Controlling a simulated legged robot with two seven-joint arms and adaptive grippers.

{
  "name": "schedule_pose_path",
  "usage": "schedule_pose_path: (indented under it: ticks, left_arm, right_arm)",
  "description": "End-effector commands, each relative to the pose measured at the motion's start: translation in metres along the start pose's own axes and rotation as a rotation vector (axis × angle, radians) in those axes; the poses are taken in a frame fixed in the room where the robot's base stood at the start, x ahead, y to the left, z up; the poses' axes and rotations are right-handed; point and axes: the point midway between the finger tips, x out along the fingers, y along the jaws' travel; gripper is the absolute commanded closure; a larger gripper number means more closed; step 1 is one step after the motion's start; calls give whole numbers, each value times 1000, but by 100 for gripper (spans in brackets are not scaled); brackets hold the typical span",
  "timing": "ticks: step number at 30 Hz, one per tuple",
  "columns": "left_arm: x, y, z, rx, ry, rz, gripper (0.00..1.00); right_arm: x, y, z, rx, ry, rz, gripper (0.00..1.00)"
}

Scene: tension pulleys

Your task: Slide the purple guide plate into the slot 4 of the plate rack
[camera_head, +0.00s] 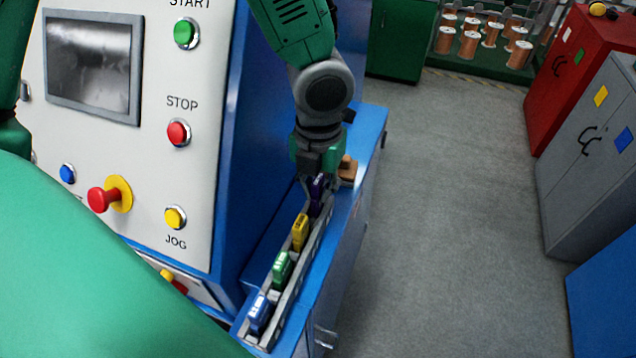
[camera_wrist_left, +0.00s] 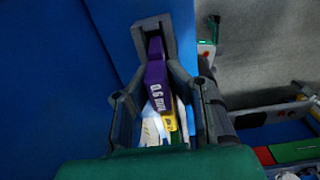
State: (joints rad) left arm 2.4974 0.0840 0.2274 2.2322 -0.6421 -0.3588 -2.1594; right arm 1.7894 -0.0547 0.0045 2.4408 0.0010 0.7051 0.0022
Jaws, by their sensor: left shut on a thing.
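The purple guide plate (camera_head: 317,190) is at the far end of the grey plate rack (camera_head: 298,289), in line with the other plates. My left gripper (camera_head: 316,184) is above that end, shut on the purple plate. In the left wrist view the plate (camera_wrist_left: 156,82) shows a "0.6 mm" label between my gripper's fingers (camera_wrist_left: 160,95). Its far end meets the rack's dark grey end piece (camera_wrist_left: 152,32). I cannot tell how deep it sits. A yellow (camera_head: 300,232), a green (camera_head: 282,268) and a blue plate (camera_head: 258,314) stand nearer in the rack. My right gripper is not in view.
The control panel (camera_head: 150,165) with buttons and a screen rises close on the rack's left. A brown block (camera_head: 347,168) is just right of my left gripper on the blue ledge (camera_head: 372,122). Open grey floor (camera_head: 450,210) lies to the right.

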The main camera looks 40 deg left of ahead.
Motion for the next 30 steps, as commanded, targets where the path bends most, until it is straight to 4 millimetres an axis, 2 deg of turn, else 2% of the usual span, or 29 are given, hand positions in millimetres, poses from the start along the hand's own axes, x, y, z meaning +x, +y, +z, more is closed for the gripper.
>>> schedule_pose_path:
  ticks: [18,30]
  left_arm:
    - [22,-5,-1,1,0,0,100]
    - [23,-6,0,2,-1,-2,100]
  right_arm:
    - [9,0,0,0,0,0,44]
    - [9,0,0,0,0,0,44]
